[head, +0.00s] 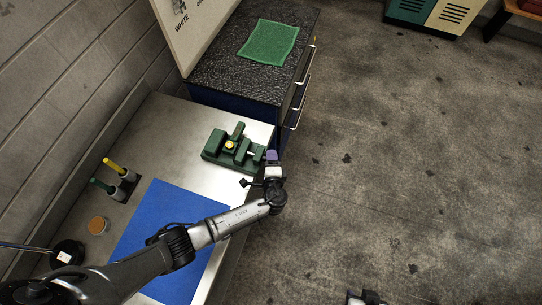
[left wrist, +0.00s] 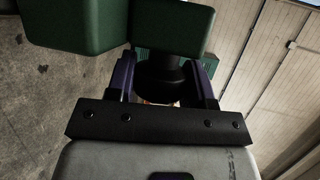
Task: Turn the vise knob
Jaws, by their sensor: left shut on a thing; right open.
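The green vise (head: 217,147) stands on the metal bench near its right edge, with a round yellow part (head: 230,146) on it. My left gripper (head: 271,156) is at the vise's right end. In the left wrist view its two purple fingers (left wrist: 163,80) are on either side of the dark vise knob (left wrist: 160,78), shut on it. The green vise body (left wrist: 172,28) fills the top of that view. My right gripper (head: 363,298) shows only in part at the bottom edge of the head view, away from the vise, open.
A blue mat (head: 165,215) lies on the bench. Green- and yellow-handled tools (head: 114,180) stand in holders at the left. A black-topped drawer cabinet (head: 225,73) with a green cloth (head: 269,40) stands behind the vise. The floor at right is clear.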

